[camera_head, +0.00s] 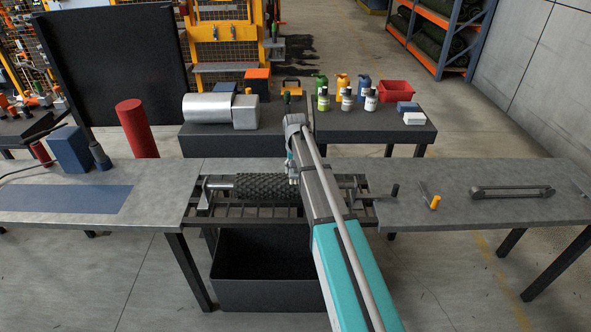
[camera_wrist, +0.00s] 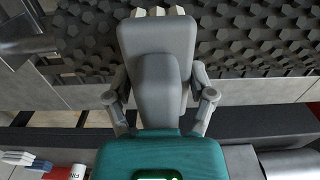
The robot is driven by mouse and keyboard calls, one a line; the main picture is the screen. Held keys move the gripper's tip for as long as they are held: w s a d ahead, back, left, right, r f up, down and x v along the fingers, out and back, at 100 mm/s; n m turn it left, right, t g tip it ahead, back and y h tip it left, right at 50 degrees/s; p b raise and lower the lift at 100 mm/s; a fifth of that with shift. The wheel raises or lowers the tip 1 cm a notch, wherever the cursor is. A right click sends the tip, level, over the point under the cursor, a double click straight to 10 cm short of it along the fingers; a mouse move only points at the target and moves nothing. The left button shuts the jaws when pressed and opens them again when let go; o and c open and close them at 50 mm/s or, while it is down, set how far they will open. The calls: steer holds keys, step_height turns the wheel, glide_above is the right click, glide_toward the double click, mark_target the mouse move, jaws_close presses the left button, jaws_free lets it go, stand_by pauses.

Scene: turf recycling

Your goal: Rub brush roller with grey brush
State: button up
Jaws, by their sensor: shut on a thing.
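The brush roller (camera_head: 268,187) is a dark, studded cylinder lying across the slatted opening in the middle of the bench. Its studded surface (camera_wrist: 240,40) fills the top of the wrist view. My gripper (camera_head: 292,169) is at the right part of the roller. In the wrist view its two fingers stand on either side of the grey brush (camera_wrist: 155,38), and it is shut on it. Pale bristle tips show at the brush's far end, against or just above the studs; I cannot tell whether they touch. In the head view the brush is mostly hidden by my arm.
A black bin (camera_head: 265,270) stands under the slats. The bench's right side holds a yellow-tipped tool (camera_head: 434,202) and a long grey bar (camera_head: 512,192). A blue mat (camera_head: 65,199) lies left. Bottles (camera_head: 346,98) and a red box (camera_head: 396,91) stand on the rear table.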

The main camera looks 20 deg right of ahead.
steer(key=shift+r+p, duration=2.6)
steer(key=shift+r, duration=0.25)
steer(key=shift+r+p, duration=1.5)
steer(key=shift+p, duration=0.05)
steer(key=shift+f, duration=0.15)
